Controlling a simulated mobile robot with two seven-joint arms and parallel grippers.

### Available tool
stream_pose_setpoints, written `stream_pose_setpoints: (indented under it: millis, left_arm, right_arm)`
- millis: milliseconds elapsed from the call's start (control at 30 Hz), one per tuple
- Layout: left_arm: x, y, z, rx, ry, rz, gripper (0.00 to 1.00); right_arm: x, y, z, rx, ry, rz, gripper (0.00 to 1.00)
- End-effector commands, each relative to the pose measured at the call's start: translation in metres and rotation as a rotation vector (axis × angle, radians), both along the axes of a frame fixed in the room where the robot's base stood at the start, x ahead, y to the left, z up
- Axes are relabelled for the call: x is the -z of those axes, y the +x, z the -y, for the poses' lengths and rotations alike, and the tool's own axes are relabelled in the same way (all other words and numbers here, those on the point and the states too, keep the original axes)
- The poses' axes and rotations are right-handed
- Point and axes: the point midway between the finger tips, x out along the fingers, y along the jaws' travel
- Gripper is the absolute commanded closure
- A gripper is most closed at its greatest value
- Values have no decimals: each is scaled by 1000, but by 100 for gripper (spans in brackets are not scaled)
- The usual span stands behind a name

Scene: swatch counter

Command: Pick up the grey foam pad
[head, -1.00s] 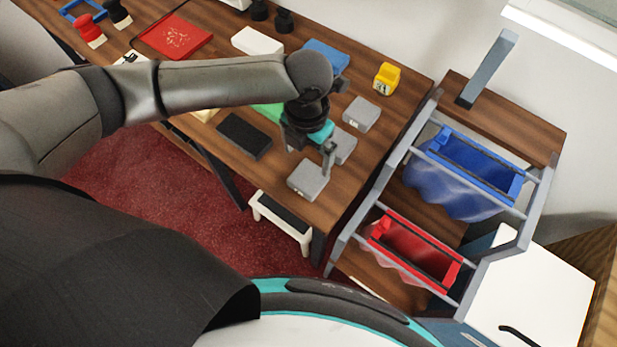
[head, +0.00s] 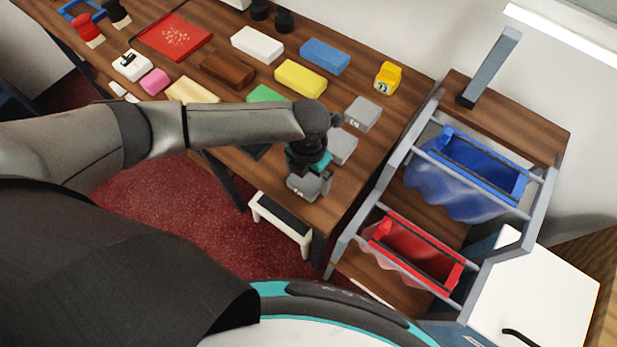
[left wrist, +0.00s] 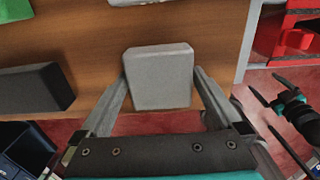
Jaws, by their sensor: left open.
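A grey pad (head: 302,190) lies near the front right edge of the wooden table, partly hidden by my left gripper. In the left wrist view the pad (left wrist: 160,78) sits between the two spread fingers of my left gripper (left wrist: 162,88). The gripper is open, with a finger at each side of the pad; I cannot tell whether they touch it. Two similar grey blocks, one in the middle (head: 343,147) and one farther back (head: 362,113), lie behind it. My right gripper (left wrist: 275,98) seems to show at the right of the left wrist view; its jaw state is unclear.
A black block (left wrist: 32,88) lies left of the pad. Green (head: 265,94), yellow (head: 300,78) and blue (head: 325,56) blocks lie farther back. A rack with a blue bin (head: 470,165) and a red bin (head: 415,252) stands right of the table.

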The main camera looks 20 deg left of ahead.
Motion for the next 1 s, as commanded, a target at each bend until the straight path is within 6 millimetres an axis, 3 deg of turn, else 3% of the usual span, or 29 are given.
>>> stream_pose_setpoints:
  millis: [67, 600, 1000]
  left_arm:
    - [0, 0, 0, 0, 0, 0, 0]
    - [-1, 0, 0, -1, 0, 0, 60]
    - [-8, 1, 0, -1, 0, 1, 61]
  right_arm:
    - [0, 0, 0, 0, 0, 0, 0]
    - [0, 0, 0, -1, 1, 1, 0]
    - [-2, 0, -1, 0, 1, 1, 0]
